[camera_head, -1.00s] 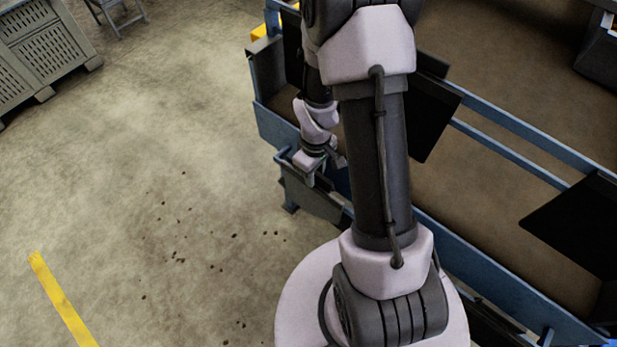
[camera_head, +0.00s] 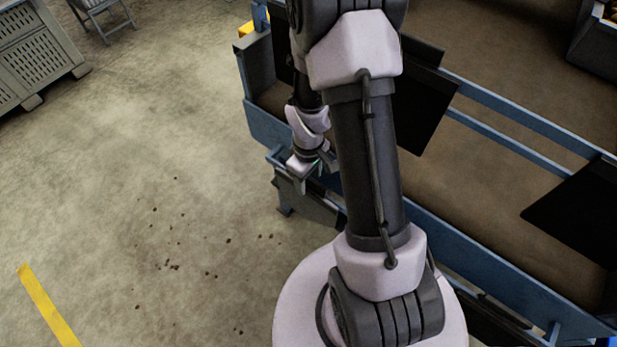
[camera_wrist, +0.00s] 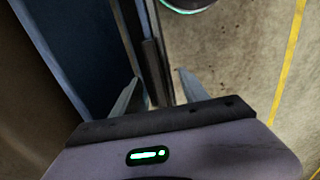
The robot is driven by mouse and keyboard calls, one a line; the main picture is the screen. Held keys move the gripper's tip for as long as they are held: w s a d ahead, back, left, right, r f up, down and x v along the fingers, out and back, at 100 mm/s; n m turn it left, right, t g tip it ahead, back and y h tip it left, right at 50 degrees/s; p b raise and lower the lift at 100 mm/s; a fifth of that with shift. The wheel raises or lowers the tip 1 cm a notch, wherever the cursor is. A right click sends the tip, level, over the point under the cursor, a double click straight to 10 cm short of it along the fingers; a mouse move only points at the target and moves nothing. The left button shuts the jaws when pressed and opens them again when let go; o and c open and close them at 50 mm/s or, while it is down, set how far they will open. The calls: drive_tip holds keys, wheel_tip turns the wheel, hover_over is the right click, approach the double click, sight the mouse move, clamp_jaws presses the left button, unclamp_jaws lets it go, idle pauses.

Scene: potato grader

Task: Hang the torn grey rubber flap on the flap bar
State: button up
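A dark grey panel, apparently the torn flap (camera_head: 318,211), hangs upright at the near left end of the blue machine in the head view. My arm hides part of it, and no tear can be made out. My gripper (camera_head: 303,184) is just above its top edge. In the wrist view, my gripper (camera_wrist: 157,84) has its two fingers well apart. A narrow dark strip (camera_wrist: 152,70), perhaps the flap's top edge or the bar, runs between them with a gap on both sides. I cannot tell the flap bar apart for certain.
The blue machine frame (camera_head: 530,127) runs along the right, with black flaps (camera_head: 421,118) hanging over its brown bed. A grey slatted crate (camera_head: 35,55) and a folding chair (camera_head: 100,12) stand at upper left. The floor on the left is open, with scattered dark bits.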

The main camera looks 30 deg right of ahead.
wheel_tip(320, 180, up, 18)
drive_tip(key=p, duration=0.7)
drive_tip(key=shift+f, duration=0.2)
drive_tip(key=s+a+r+m+t+y+b, duration=0.1)
drive_tip(key=s+a+r+m+t+b, duration=0.1)
drive_tip(key=a+r, duration=0.5)
drive_tip(key=s+a+r+m+t+y+b, duration=0.1)
drive_tip(key=s+a+r+m+t+b, duration=0.1)
drive_tip(key=s+a+r+m, duration=0.4)
drive_tip(key=s+a+r+t, duration=0.1)
drive_tip(key=s+r, duration=0.2)
drive_tip(key=shift+s+a+r+t, duration=0.15)
drive_tip(key=shift+a+r+t, duration=0.1)
drive_tip(key=shift+t, duration=0.15)
